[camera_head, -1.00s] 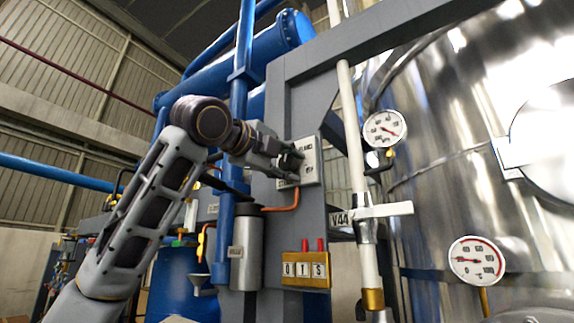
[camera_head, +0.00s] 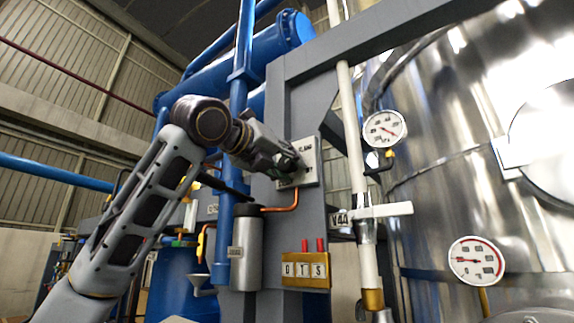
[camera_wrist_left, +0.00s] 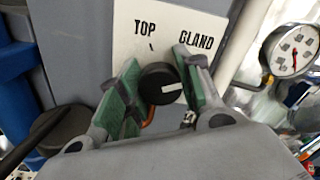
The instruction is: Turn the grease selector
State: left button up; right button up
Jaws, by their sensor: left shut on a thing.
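The grease selector is a black round knob (camera_wrist_left: 160,84) with a white pointer line on a pale plate (camera_wrist_left: 185,20) lettered TOP and GLAND. In the left wrist view the pointer lies nearly level, its right end tilted slightly up. My left gripper (camera_wrist_left: 158,86) is shut on the knob, one green-padded finger on each side. In the head view the left gripper (camera_head: 288,163) is at the selector plate (camera_head: 308,163) on the grey column and hides the knob and much of the lettering. My right gripper is not in view.
A grey metal canister (camera_head: 246,250) hangs below the plate, with a copper pipe (camera_head: 283,206) beside it. A yellow box marked O T S (camera_head: 305,270) sits lower down. A white vertical pipe (camera_head: 356,170) and gauges (camera_head: 384,129) stand right.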

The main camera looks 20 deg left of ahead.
pick_arm(q)
jog(key=m, duration=0.5)
jog(key=shift+d+f+m, duration=0.15)
jog(key=shift+f+m, duration=0.1)
jog(key=shift+m, duration=0.05)
jog(key=shift+w, duration=0.1)
dwell(0.3)
jog(key=o, duration=1.1)
jog(key=shift+r, duration=0.1)
jog(key=shift+v, duration=0.85)
jog(key=v, duration=1)
jog(key=shift+s+r, duration=0.1)
jog(key=shift+s, duration=0.2)
